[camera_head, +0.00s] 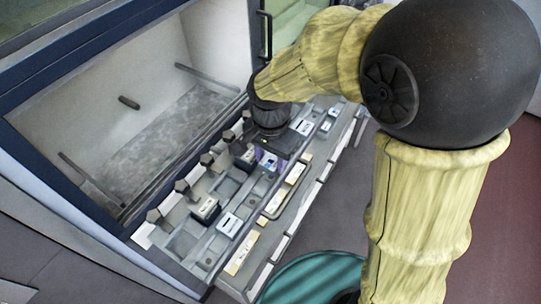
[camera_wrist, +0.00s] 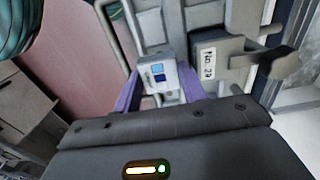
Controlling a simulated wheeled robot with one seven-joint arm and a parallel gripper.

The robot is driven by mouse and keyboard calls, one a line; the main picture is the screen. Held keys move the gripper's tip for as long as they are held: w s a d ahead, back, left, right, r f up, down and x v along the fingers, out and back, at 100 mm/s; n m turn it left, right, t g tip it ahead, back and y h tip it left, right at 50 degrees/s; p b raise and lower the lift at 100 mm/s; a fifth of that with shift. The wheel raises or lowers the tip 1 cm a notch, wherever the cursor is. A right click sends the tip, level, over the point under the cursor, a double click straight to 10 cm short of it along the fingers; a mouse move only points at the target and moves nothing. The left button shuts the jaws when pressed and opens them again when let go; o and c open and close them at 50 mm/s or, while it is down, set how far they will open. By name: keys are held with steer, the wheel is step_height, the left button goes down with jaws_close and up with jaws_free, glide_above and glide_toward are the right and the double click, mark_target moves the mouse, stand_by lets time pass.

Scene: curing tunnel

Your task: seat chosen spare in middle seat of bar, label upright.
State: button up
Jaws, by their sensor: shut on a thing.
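My gripper (camera_head: 268,157) is low over the grey bar (camera_head: 210,180) of seats in front of the tunnel, near its middle.
A dark unit with a pale top (camera_head: 205,208) and a white-faced unit (camera_head: 229,224) sit at the left, another (camera_head: 303,127) at the right. A grey part with a printed label (camera_wrist: 208,62) is right beside the spare. The tunnel chamber (camera_head: 150,100) opens behind the bar.

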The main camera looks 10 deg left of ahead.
mark_target(271, 162)
steer(key=shift+f+b, duration=0.75)
steer(key=shift+f, duration=0.65)
steer(key=shift+f, duration=0.25)
steer(key=o, duration=1.1)
steer(key=shift+r, duration=0.15)
step_height(271, 162, up, 17)
steer(key=b, duration=0.2)
